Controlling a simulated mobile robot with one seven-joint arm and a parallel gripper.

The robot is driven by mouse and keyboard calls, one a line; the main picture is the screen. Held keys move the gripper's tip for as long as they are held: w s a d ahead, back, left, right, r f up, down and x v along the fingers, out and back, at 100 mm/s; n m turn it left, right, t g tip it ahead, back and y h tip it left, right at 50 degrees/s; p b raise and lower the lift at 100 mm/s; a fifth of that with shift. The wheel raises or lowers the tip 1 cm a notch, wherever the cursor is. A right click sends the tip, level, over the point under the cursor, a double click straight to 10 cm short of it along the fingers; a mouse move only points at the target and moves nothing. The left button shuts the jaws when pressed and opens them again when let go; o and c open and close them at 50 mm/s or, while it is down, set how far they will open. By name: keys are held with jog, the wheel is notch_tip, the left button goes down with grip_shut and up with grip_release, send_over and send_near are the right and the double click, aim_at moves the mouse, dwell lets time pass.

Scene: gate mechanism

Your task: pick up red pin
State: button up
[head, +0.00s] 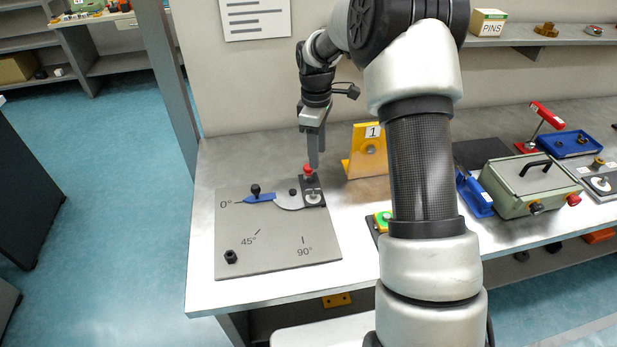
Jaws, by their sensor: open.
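The red pin (308,170) shows its round red head, upright in a dark bracket (314,194) at the top right of the grey gate plate (277,264). My gripper (315,158) points down just above and slightly behind the red head. It is open, though the gap between the fingers is hard to see from here. I cannot tell whether a finger touches the pin. A blue lever (262,197) with a black knob lies near the 0° mark, joined to a light quarter-round piece (289,201) beside the bracket.
A yellow stand marked 1 (368,152) is close to the right of my gripper. A green-grey box (528,184), a blue tray (566,145) and a red clamp (546,117) stand farther right. A black nut (230,257) sits on the plate's lower left. The plate's middle is clear.

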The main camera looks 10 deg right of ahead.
jog(key=w+a+r+m+b, duration=0.2)
jog(key=w+r+m+b, duration=0.2)
jog(key=r+m+b, duration=0.25)
jog(key=b, duration=0.1)
send_near(308, 166)
jog(key=shift+m, duration=0.25)
notch_tip(308, 166, down, 5)
jog(key=shift+f, duration=0.2)
jog(key=shift+s+d+f+b, duration=0.1)
jog(key=shift+f+b, duration=0.1)
jog(key=shift+f, duration=1.15)
jog(key=shift+d+f+b, duration=0.1)
jog(key=shift+f+b, duration=0.1)
jog(key=shift+f, duration=1.15)
jog(key=shift+c, duration=0.3)
grip_shut()
